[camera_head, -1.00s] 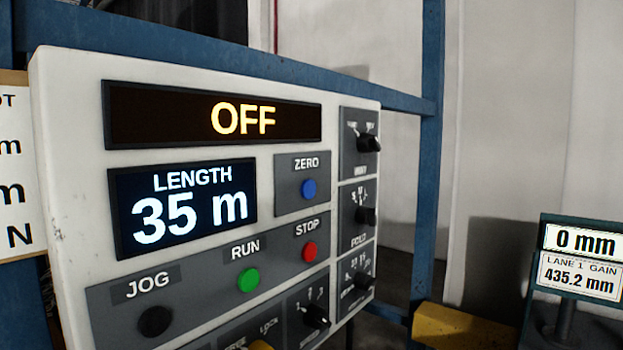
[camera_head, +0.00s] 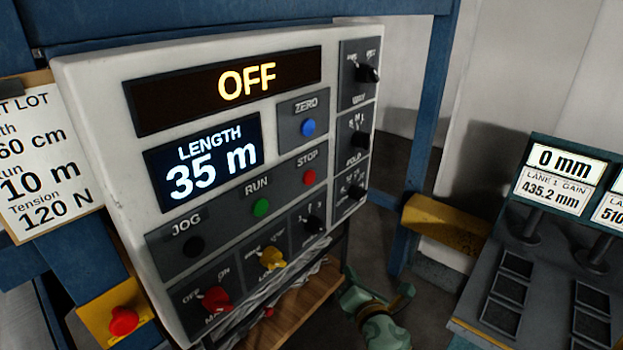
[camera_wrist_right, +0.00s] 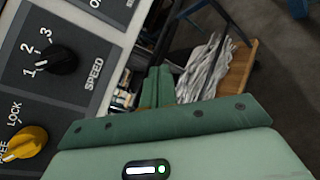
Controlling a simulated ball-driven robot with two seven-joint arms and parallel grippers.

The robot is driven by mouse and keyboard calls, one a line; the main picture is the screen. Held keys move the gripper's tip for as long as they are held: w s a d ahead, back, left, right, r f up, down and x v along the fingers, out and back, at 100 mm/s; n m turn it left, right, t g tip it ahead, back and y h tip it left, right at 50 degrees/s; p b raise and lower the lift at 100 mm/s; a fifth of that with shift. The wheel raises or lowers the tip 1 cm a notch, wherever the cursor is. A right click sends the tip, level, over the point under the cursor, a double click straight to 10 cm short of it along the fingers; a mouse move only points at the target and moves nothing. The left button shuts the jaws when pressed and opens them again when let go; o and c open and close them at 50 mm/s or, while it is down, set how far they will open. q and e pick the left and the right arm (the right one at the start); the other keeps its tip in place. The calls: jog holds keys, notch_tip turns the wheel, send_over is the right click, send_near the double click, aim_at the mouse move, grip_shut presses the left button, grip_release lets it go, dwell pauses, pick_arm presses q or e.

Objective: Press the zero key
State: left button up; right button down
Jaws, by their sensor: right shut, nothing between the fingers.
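The zero key is a blue round button (camera_head: 308,128) under the label ZERO, at the upper right of the white control panel (camera_head: 90,90). The display beside it (camera_head: 203,168) reads LENGTH 35 m, and the top display (camera_head: 230,88) reads OFF. My right gripper (camera_head: 378,288), green, is low in the head view, below and to the right of the panel and well apart from the blue button. In the right wrist view my right gripper (camera_wrist_right: 158,88) is shut and empty, beside the panel's speed knob (camera_wrist_right: 56,60). My left gripper is not in view.
Red STOP (camera_head: 309,177), green RUN (camera_head: 261,207) and black JOG (camera_head: 193,247) buttons sit below the displays. Knobs line the panel's right and lower edges. A red button (camera_head: 123,320) is at lower left. A yellow block (camera_head: 445,225) and lane display stand (camera_head: 560,180) are at right.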

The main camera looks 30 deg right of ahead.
aim_at(309, 128)
jog(key=s+a+r+n+t+h+p, duration=0.1)
jog(key=s+r+n+t+p, duration=0.1)
jog(key=r, duration=1.4)
jog(key=s+a+r+n+t+h+p, duration=0.1)
jog(key=r+t, duration=0.4)
jog(key=r, duration=1.1)
jog(key=s+n+p, duration=0.1)
jog(key=n+p, duration=0.1)
jog(key=shift+s+r+n+p, duration=0.15)
jog(key=shift+r+n+p, duration=0.15)
jog(key=shift+r+n, duration=0.1)
jog(key=w+a, duration=0.3)
jog(key=w, duration=0.5)
jog(key=shift+a, duration=0.25)
jog(key=shift+w, duration=0.25)
jog(key=shift+w+a, duration=0.15)
jog(key=shift+w, duration=0.1)
